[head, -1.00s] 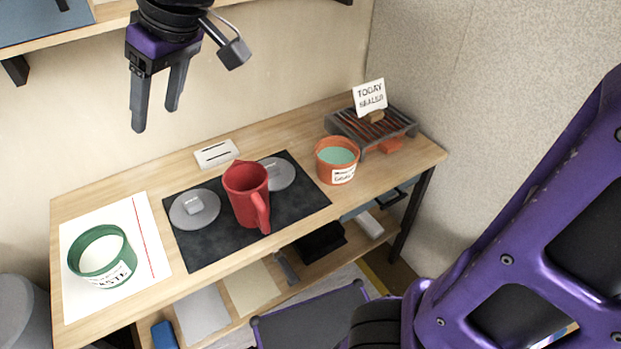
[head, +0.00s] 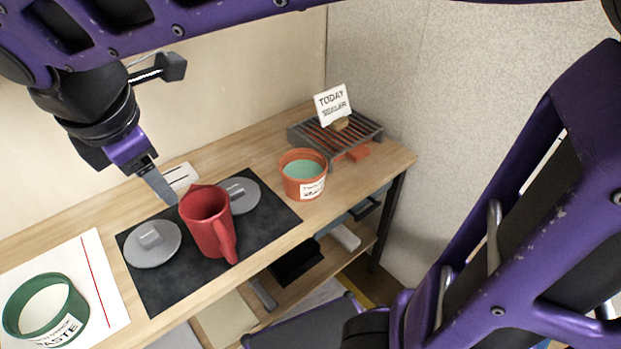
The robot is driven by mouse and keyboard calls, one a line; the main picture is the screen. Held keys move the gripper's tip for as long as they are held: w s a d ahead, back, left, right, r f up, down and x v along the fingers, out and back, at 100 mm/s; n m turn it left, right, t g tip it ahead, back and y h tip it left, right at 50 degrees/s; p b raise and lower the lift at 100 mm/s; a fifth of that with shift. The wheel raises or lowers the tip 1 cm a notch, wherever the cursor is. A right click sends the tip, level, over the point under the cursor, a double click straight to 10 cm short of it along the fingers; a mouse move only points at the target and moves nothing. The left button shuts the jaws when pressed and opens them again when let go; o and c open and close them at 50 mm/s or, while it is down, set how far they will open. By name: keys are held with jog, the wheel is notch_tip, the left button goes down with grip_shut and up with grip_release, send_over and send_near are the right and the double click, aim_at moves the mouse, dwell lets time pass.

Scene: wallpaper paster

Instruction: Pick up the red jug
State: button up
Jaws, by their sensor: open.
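The red jug (head: 206,226) stands upright on a dark mat (head: 172,284) on the wooden table. Its handle faces the front right of the picture and its spout the back. My gripper (head: 172,200) points down and to the right, just to the upper left of the jug's rim. Only one finger shows clearly; the other is hidden behind it. It is open and holds nothing. I cannot tell whether the finger touches the jug, but a small gap seems to show.
Two grey lids (head: 153,243) (head: 240,195) lie on the mat either side of the jug. A terracotta pot (head: 303,186), a grill rack (head: 362,133) with a sign (head: 332,104), a white block (head: 180,176) and a green paste tub (head: 72,322) on white paper (head: 97,258) are around.

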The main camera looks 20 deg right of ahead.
notch_tip(320, 180, down, 11)
jog(key=w+g+h, duration=0.1)
jog(key=g+h, duration=0.1)
jog(key=h, duration=0.1)
jog(key=b, duration=0.2)
send_over(230, 249)
jog(key=s+a, duration=0.1)
jog(key=a, duration=0.1)
notch_tip(230, 249, down, 8)
jog(key=shift+w+f+n+b, duration=0.15)
jog(key=shift+f+n+b, duration=0.1)
jog(key=shift+f, duration=0.25)
jog(key=shift+w+f+n+b, duration=0.15)
jog(key=shift+f+n, duration=0.1)
jog(key=shift+f, duration=0.25)
jog(key=shift+d+f, duration=0.15)
jog(key=shift+f, duration=0.15)
jog(key=x, duration=0.1)
jog(key=b+x, duration=0.1)
jog(key=x, duration=0.3)
jog(key=shift+w+f+b, duration=0.15)
jog(key=shift+w+b, duration=0.15)
jog(key=shift+b, duration=0.05)
